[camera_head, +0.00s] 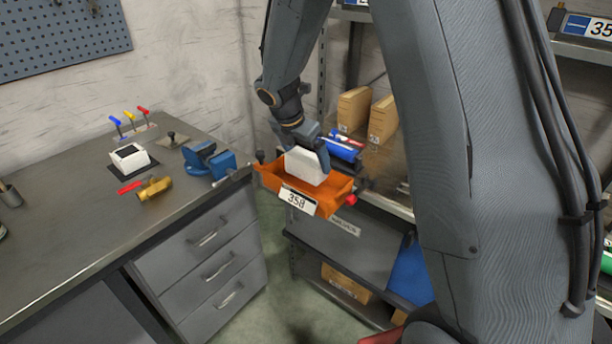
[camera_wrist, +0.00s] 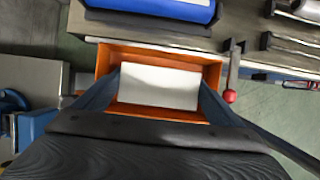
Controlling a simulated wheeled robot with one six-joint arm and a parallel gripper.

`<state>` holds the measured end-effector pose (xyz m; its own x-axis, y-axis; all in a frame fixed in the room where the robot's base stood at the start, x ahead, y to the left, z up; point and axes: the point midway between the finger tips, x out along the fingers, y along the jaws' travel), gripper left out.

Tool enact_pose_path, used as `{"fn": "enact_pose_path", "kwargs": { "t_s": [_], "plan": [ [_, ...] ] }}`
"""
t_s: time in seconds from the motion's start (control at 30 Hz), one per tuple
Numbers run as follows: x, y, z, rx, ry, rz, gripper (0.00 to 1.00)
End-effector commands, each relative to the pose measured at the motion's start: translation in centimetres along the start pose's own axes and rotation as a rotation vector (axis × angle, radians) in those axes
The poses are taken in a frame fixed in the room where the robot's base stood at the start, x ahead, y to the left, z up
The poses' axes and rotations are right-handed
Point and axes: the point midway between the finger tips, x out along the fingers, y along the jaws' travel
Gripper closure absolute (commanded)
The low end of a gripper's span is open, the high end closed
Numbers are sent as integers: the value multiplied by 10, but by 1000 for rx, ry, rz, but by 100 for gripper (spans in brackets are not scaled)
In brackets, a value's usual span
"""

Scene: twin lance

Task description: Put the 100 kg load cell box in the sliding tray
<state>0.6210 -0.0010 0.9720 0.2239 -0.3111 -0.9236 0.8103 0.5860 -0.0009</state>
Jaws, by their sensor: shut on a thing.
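A white box (camera_head: 305,166) is held between the fingers of my gripper (camera_head: 308,150). I take it for the load cell box; no label on it can be read. The orange sliding tray (camera_head: 330,203) bears a plate reading 358 and juts out from the shelf. In the head view the box is at the tray, its lower edge behind the front wall. In the wrist view the box (camera_wrist: 158,87) shows inside the outline of the orange tray (camera_wrist: 212,75), with my gripper (camera_wrist: 158,95) on both its sides. I cannot tell whether it touches the tray floor.
A red knob (camera_head: 351,200) sits at the tray's right side. A blue vise (camera_head: 208,160) stands on the workbench (camera_head: 75,215) to the left. Blue rolls (camera_head: 343,148) and cardboard boxes (camera_head: 353,108) are on the shelf behind.

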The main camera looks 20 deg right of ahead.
Motion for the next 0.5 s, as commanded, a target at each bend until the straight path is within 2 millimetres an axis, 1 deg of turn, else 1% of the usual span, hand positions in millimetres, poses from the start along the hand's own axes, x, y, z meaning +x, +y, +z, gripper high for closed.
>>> {"fn": "enact_pose_path", "kwargs": {
  "t_s": [0.07, 0.23, 0.4, 0.5],
  "plan": [
    [8, 0, -4, -2, 0, -1, 51],
    [21, 0, -9, -2, 0, 0, 51],
    [41, 0, -18, -2, 0, 0, 51],
    [48, 0, -21, -1, 0, 1, 51]
  ]
}}
